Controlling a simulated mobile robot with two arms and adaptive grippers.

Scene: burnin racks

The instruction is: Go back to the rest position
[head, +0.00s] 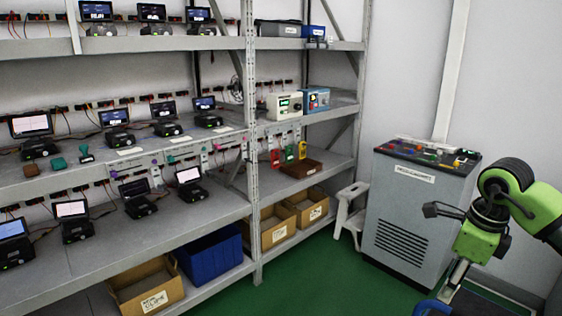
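My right arm comes in from the right edge, bright green with black joints. My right gripper (456,278) hangs low at the bottom right, in front of the grey cabinet. Only a silver part of it shows, and the bottom edge of the picture cuts it off. I cannot tell whether its fingers are open or shut. A blue curved piece (434,307) shows just beside it at the bottom edge; I cannot tell whether it is held. My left gripper is not in view.
A grey rack (252,190) with several small screen devices fills the left. A blue bin (212,256) and cardboard boxes (146,287) sit on its lowest shelf. A grey cabinet (418,205) and white step stool (348,212) stand right. Green floor (320,280) between is clear.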

